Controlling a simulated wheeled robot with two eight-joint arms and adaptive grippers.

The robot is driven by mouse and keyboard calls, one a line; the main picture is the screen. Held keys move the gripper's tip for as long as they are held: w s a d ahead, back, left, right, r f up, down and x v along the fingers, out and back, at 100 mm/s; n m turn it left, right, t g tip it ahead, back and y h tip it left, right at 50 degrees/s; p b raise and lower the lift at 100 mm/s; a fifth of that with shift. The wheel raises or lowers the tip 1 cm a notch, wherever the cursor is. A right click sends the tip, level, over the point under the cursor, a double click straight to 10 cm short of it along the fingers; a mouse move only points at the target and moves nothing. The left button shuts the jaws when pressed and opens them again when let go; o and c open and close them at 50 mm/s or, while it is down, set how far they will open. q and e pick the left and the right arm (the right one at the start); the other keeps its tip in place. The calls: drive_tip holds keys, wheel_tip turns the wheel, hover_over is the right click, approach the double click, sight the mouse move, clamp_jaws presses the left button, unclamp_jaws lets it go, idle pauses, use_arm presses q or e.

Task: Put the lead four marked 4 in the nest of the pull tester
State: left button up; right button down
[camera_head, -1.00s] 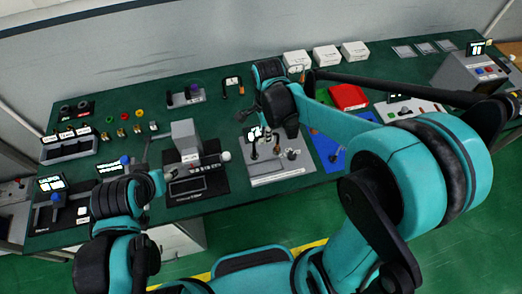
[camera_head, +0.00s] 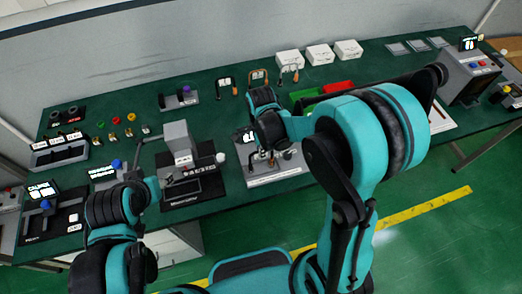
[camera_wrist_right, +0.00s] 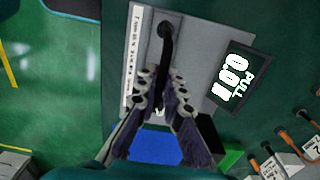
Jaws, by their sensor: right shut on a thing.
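The pull tester (camera_head: 288,172) is a grey plate on the bench, with a black display beside it. In the right wrist view its display (camera_wrist_right: 232,78) reads 0.0 and PULL, and its grey base (camera_wrist_right: 200,40) lies below my fingers. In the head view my right gripper (camera_head: 264,158) is low over the tester and partly hides the nest. My left gripper (camera_head: 150,188) is near the grey press; its fingers are unclear.
A grey press (camera_head: 178,140) stands left of the tester. Red (camera_head: 337,87) and green (camera_head: 303,96) bins and white boxes (camera_head: 318,54) are behind.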

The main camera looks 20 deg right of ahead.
drive_tip(key=shift+f, duration=0.15)
drive_tip(key=c, duration=1.6)
unclamp_jaws()
drive_tip(key=shift+c, duration=0.2)
drive_tip(key=shift+r, duration=0.25)
wheel_tip(320, 180, up, 11)
drive_tip(key=p, duration=0.3)
drive_tip(key=s+d+r+n+t, duration=0.2)
drive_tip(key=s+n, duration=0.3)
drive_tip(key=n, duration=0.3)
drive_tip(key=s+d+r+n+t, duration=0.2)
drive_tip(key=s+r+n+t, duration=0.2)
drive_tip(key=n, duration=0.5)
drive_tip(key=shift+s+d+n+t, duration=0.3)
drive_tip(key=shift+s+d+t, duration=0.05)
drive_tip(key=shift+s+t, duration=0.3)
